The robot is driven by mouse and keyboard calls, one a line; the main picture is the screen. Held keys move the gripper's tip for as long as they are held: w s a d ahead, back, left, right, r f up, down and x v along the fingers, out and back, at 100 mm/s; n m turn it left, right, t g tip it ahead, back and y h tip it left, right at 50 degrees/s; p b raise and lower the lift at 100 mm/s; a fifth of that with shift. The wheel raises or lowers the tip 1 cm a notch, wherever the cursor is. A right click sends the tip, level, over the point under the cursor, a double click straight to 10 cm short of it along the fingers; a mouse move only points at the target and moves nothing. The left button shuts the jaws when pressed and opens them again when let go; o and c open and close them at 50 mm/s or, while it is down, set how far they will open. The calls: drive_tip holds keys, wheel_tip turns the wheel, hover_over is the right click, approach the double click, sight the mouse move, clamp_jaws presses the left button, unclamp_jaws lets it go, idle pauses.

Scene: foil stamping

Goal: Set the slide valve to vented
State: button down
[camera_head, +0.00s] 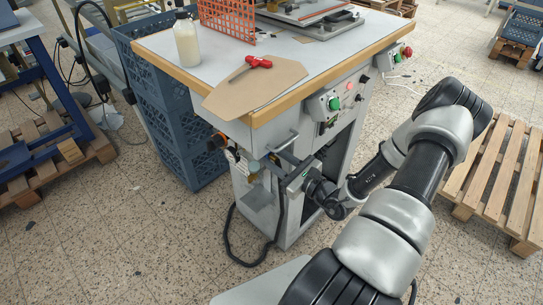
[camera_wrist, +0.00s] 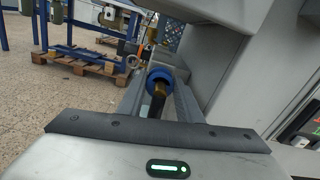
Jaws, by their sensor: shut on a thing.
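The slide valve shows in the wrist view as a blue ring sleeve (camera_wrist: 160,75) around a brass end, with a dark tube or shaft below it. My gripper (camera_wrist: 161,82) has one finger on each side of the blue sleeve and is shut on it. In the head view my gripper (camera_head: 272,162) reaches in from the right to the front corner of the grey machine, under the table edge. The sleeve itself is mostly hidden there by my fingers and wrist. I cannot tell the valve's exact position.
The machine table (camera_head: 340,40) has a wooden edge just above my gripper. Brown sheet (camera_head: 240,95), red-handled tool (camera_head: 258,62) and a bottle (camera_head: 187,40) lie or stand on it. Blue crates (camera_head: 175,125) stand left, a pallet (camera_head: 500,180) right. A black cable (camera_head: 232,245) hangs below.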

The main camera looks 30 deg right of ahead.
drive_tip(key=shift+p+v, duration=0.5)
drive_tip(key=shift+v, duration=0.45)
drive_tip(key=c, duration=1.5)
unclamp_jaws()
drive_tip(key=shift+s, duration=0.1)
drive_tip(key=shift+o, duration=0.2)
drive_tip(key=shift+s+d, duration=0.1)
drive_tip(key=p+v, duration=0.2)
drive_tip(key=v, duration=1.5)
drive_tip(key=shift+r, duration=0.15)
